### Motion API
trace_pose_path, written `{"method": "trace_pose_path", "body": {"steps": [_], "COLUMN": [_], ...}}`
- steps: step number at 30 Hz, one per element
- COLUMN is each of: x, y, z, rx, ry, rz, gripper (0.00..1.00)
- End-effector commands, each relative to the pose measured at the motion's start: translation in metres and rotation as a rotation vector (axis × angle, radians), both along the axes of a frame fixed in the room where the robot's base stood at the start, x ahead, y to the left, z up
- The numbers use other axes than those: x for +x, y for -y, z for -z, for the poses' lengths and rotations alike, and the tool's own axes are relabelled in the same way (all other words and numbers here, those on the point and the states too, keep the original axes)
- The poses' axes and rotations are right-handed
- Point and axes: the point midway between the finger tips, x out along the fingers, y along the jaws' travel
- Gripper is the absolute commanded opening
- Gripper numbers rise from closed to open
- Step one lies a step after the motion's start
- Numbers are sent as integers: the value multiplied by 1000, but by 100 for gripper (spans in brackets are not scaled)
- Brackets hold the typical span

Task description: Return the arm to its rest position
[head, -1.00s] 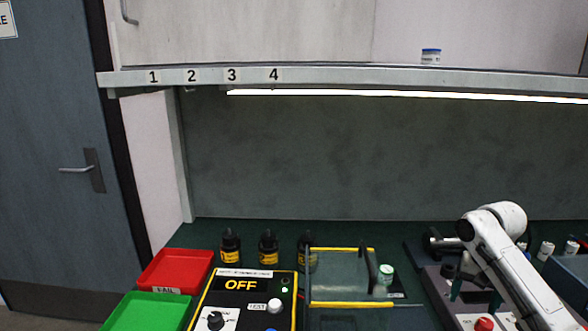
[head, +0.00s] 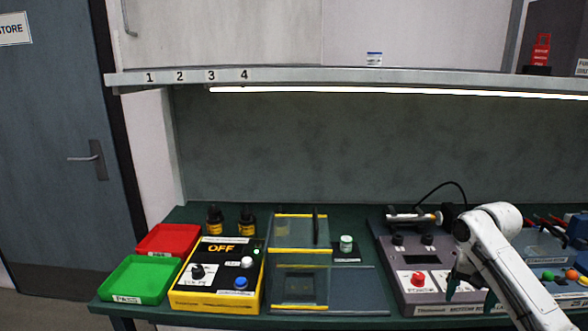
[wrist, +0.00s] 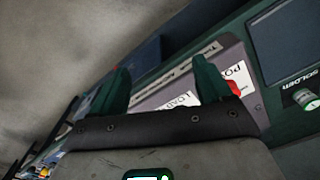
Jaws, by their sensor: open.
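My white arm reaches in from the lower right in the head view. My gripper (head: 468,291) hangs at its end in front of the grey device (head: 418,268) with a red button (head: 417,279). In the wrist view my gripper (wrist: 160,85) shows two dark green fingers spread apart, with nothing between them. Beyond the fingers the device's sloped panel (wrist: 180,90) and part of its red button (wrist: 233,88) show. The fingers appear apart from the device. Part of the device is hidden behind my arm.
A yellow tester (head: 218,272) reading OFF, a green tray (head: 140,278) and a red tray (head: 168,240) stand at the left. A clear yellow-edged guard (head: 300,250) stands mid-bench, beside a small white-capped jar (head: 346,243). A shelf (head: 300,79) runs above.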

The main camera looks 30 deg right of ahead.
Motion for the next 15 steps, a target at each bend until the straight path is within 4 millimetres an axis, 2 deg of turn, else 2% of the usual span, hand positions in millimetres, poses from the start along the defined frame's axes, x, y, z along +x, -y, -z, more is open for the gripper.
{"method": "trace_pose_path", "body": {"steps": [8,11,15], "x": [27,38,55], "y": [-40,-59,-97], "z": [13,19,31], "rx": [23,33,54], "ry": [50,73,118], "rz": [-88,-129,-203], "gripper": [78,78,78]}}
